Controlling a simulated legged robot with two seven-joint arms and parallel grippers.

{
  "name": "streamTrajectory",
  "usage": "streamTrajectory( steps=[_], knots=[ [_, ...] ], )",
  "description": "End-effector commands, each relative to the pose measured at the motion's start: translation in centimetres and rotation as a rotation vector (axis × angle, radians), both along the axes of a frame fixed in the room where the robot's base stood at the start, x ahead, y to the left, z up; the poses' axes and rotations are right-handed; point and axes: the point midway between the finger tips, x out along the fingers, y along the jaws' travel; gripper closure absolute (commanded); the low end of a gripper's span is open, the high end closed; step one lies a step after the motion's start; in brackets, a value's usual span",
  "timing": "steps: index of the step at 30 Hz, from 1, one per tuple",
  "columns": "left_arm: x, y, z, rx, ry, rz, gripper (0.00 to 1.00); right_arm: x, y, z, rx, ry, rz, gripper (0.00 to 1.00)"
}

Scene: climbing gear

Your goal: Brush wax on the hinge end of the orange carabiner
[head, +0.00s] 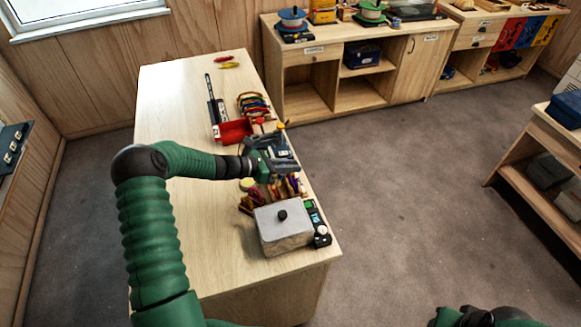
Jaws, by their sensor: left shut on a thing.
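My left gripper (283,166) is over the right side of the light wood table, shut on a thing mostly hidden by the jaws. A small yellow-orange tip (283,126) shows just above the gripper; it may belong to the held thing, but I cannot tell. Below the gripper lie several coloured pieces of gear (291,187), partly hidden by it. A small yellow round thing (247,184) sits beside them, perhaps the wax. I cannot single out the orange carabiner or its hinge end. My right gripper is not in view; only part of my right arm shows at the bottom edge.
A grey lidded box (284,229) with a black knob stands at the table's (175,100) near right corner, beside a small dark device (316,222). A red tray (233,131) and coloured loops (254,105) lie farther back. The table's left part is clear. Cabinets (350,75) line the back wall.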

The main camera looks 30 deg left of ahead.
Motion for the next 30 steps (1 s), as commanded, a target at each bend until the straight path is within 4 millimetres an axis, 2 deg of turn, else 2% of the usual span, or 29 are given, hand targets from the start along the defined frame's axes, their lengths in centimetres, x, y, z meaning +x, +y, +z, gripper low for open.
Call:
streamTrajectory(
  steps=[1,6,15,24,30],
  knots=[
    [0.0,0.0,1.2,0.0,0.0,0.0,1.0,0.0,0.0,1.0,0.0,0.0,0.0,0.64],
    [0.0,0.0,2.9,-0.001,0.001,0.0,1.0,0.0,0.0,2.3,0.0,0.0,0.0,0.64],
    [0.0,0.0,2.8,-0.001,0.001,0.001,1.0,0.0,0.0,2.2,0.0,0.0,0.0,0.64],
    [0.0,0.1,5.9,0.0,0.0,0.001,1.0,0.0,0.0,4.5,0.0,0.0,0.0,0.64],
    [0.0,0.0,5.8,-0.001,0.001,0.0,1.0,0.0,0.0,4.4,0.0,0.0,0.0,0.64]
  ],
)
